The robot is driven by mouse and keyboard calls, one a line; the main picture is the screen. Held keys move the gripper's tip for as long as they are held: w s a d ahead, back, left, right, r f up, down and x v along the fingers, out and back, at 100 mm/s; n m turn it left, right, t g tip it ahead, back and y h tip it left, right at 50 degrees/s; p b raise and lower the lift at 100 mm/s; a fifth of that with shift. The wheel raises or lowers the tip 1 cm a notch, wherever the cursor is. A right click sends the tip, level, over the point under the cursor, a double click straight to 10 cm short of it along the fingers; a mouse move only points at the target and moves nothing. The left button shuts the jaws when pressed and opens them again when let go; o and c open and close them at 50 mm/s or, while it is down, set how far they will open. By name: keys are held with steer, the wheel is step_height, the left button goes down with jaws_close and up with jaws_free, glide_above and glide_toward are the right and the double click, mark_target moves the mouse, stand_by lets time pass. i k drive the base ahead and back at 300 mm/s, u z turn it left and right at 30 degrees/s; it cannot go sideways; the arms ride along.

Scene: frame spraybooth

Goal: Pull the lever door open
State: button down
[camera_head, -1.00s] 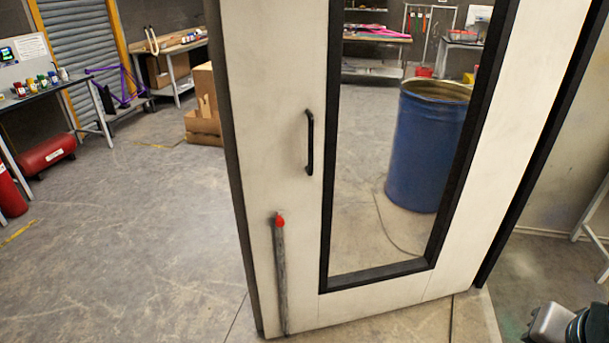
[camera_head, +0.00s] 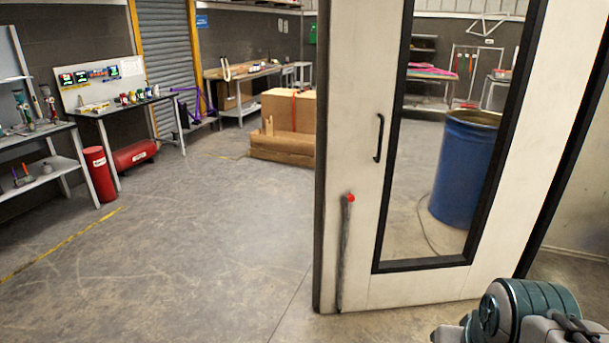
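The door (camera_head: 350,262) is a tall off-white panel with a black-framed window, seen right of the middle in the head view. It stands at an angle, with its left edge free and open floor beside it. A black upright bar handle (camera_head: 379,137) sits left of the window. Lower down is a long grey lever (camera_head: 345,250) with a red tip, hanging nearly upright along the door's left edge. Part of my arm shows at the bottom right, apart from the door. My gripper's fingers are not in view.
A blue drum (camera_head: 464,168) shows through the window. Cardboard boxes (camera_head: 288,120) stand on the floor behind the door's left edge. A red cylinder (camera_head: 100,174) and a workbench (camera_head: 115,110) are at the left. The floor (camera_head: 200,240) left of the door is clear.

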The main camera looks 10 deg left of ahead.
mark_target(363, 47)
steer(key=u, duration=0.8)
steer(key=i, duration=1.25)
steer(key=z, duration=0.75)
steer(key=i, duration=0.75)
steer(key=z, duration=0.85)
